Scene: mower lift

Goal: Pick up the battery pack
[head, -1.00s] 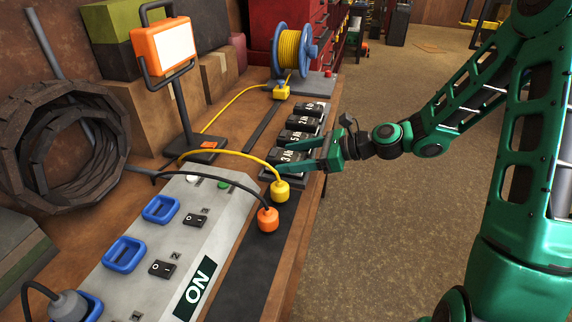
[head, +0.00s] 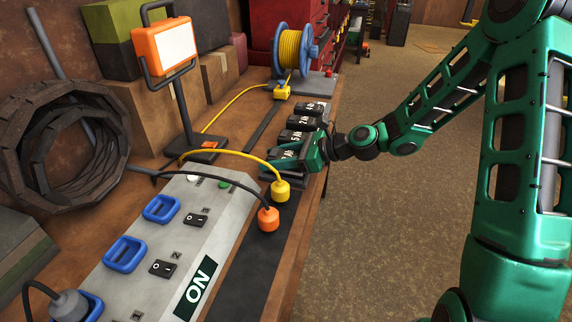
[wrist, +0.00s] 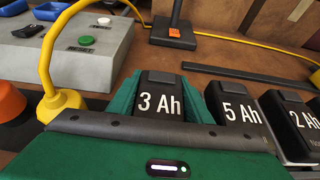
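The battery pack in question appears to be the dark one marked 3 Ah (wrist: 160,98), standing in the middle of the wrist view. In the head view it is largely hidden by my gripper (head: 292,160). My gripper's green fingers lie on either side of this pack, close to its sides. The fingers are apart, and I see no clear gap, so firm contact cannot be told. The pack sits at the near end of a row. A 5 Ah pack (wrist: 237,105) and a 2 Ah pack (wrist: 295,115) stand to its right in the wrist view.
A yellow plug (head: 280,191) and an orange plug (head: 268,219) stand close in front of my gripper. A grey power box (head: 165,240) lies at left. A work light (head: 163,45) and cable reel (head: 294,50) stand behind. The floor at right is open.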

